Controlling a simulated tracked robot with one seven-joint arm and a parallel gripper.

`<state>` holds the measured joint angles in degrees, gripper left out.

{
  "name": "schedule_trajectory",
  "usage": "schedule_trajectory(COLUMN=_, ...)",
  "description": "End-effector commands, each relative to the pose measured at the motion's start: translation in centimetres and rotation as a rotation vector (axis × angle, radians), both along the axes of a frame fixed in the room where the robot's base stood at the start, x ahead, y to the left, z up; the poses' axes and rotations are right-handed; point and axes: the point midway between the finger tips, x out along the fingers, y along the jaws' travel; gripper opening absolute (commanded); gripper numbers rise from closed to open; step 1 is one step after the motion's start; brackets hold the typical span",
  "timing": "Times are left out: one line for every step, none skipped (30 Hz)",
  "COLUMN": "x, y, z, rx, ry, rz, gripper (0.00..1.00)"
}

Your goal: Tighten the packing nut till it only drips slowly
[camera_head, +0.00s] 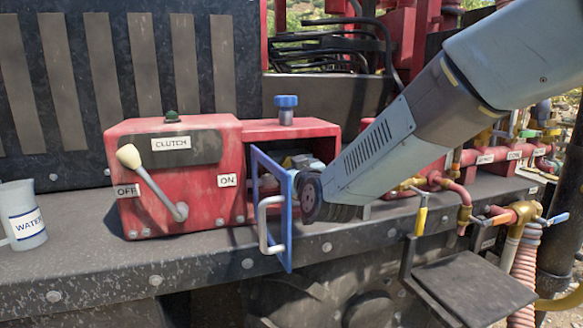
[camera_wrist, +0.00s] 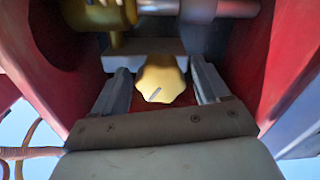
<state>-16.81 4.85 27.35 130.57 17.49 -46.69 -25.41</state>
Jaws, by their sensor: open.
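The brass-yellow packing nut (camera_wrist: 160,80) has a lobed edge and a dark slanted mark on its face. It shows in the wrist view inside a red-walled housing. My gripper (camera_wrist: 163,82) is open, with one finger on each side of the nut and a visible gap on both sides. Behind the nut are a pale block (camera_wrist: 145,48) and a brass and grey shaft or pipe (camera_wrist: 190,8). In the head view my arm reaches into the open red box (camera_head: 300,130), and the nut cannot be made out. No drip can be seen.
A blue-framed door (camera_head: 285,200) with a white handle stands open beside my wrist. Left is the red clutch box (camera_head: 190,195) with its lever (camera_head: 155,185). A water jug (camera_head: 22,213) stands far left. Valves and pipes (camera_head: 465,185) crowd the right.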

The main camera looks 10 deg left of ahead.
Motion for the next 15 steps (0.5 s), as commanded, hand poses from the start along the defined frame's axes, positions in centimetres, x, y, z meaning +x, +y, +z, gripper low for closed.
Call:
schedule_trajectory(x=0.17, y=0.11, z=-0.02, rx=0.0, ry=0.0, rz=0.0, gripper=0.75)
schedule_trajectory(x=0.22, y=0.14, z=-0.01, rx=0.0, ry=0.0, rz=0.0, gripper=0.75)
schedule_trajectory(x=0.27, y=0.17, z=-0.01, rx=0.0, ry=0.0, rz=0.0, gripper=0.75)
schedule_trajectory(x=0.28, y=0.19, z=0.0, rx=0.0, ry=0.0, rz=0.0, gripper=0.75)
schedule_trajectory(x=0.29, y=0.2, z=0.0, rx=0.0, ry=0.0, rz=0.0, gripper=0.75)
schedule_trajectory(x=0.29, y=0.2, z=0.01, rx=0.0, ry=0.0, rz=0.0, gripper=0.75)
schedule_trajectory(x=0.27, y=0.2, z=0.0, rx=0.0, ry=0.0, rz=0.0, gripper=0.75)
schedule_trajectory(x=0.27, y=0.2, z=0.0, rx=0.0, ry=0.0, rz=0.0, gripper=0.75)
schedule_trajectory(x=0.27, y=0.2, z=0.0, rx=0.0, ry=0.0, rz=0.0, gripper=0.75)
schedule_trajectory(x=0.26, y=0.21, z=0.0, rx=0.0, ry=0.0, rz=0.001, gripper=0.75)
schedule_trajectory(x=0.26, y=0.21, z=0.0, rx=0.0, ry=0.0, rz=0.001, gripper=0.72)
schedule_trajectory(x=0.25, y=0.2, z=0.0, rx=0.0, ry=0.0, rz=0.001, gripper=0.68)
schedule_trajectory(x=0.25, y=0.21, z=0.0, rx=0.0, ry=0.0, rz=0.001, gripper=0.65)
schedule_trajectory(x=0.25, y=0.21, z=0.0, rx=0.0, ry=0.0, rz=0.001, gripper=0.62)
schedule_trajectory(x=0.25, y=0.21, z=0.01, rx=0.0, ry=0.0, rz=0.001, gripper=0.59)
